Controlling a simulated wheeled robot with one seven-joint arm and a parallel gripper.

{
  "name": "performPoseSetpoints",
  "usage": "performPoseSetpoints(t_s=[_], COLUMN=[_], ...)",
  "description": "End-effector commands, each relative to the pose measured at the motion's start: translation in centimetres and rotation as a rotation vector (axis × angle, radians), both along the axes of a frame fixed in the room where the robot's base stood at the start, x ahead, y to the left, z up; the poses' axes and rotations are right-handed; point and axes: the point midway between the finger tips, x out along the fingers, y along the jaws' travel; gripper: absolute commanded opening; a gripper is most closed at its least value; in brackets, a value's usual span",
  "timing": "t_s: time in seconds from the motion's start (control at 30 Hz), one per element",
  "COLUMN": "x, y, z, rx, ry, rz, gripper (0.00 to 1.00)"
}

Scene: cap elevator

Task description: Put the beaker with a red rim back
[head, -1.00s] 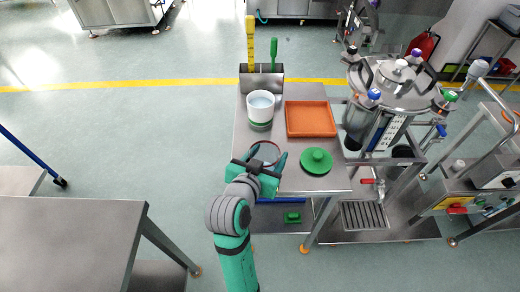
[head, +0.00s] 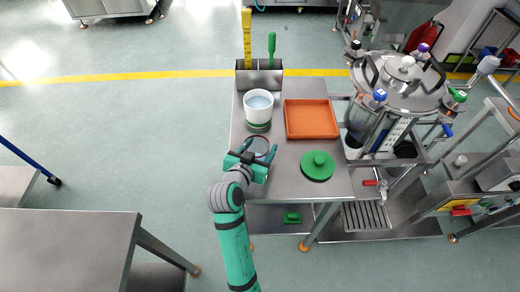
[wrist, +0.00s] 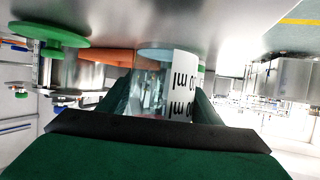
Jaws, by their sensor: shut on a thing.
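A clear beaker (head: 259,147) stands between the fingers of my gripper (head: 260,155), near the left edge of the steel table. In the wrist view the beaker (wrist: 146,82) shows upside down with black "ml" print on a white label, and my gripper (wrist: 150,105) is shut around its sides. The table surface is close to its base; I cannot tell if they touch. Its red rim is hard to make out now. A larger white container with a green base band (head: 258,112) stands just behind it on the table.
An orange tray (head: 311,134) lies right of the white container. A green lid with a knob (head: 318,173) lies in front of the tray. A steel holder (head: 259,79) with yellow and green tools stands at the back. A steel vessel (head: 398,82) stands to the right.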

Motion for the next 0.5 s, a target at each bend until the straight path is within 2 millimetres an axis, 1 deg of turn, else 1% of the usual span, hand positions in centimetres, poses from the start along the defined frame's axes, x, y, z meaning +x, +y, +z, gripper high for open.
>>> performPoseSetpoints(t_s=[0.03, 0.17, 0.5], x=[-0.1, -0.1, 0.0], y=[0.1, 0.2, 0.3], z=[-1.0, -2.6, -2.9], rx=[-0.002, -0.002, -0.001], ry=[0.006, 0.004, 0.002], rz=[0.002, 0.004, 0.006], gripper=[0.32, 0.32, 0.32])
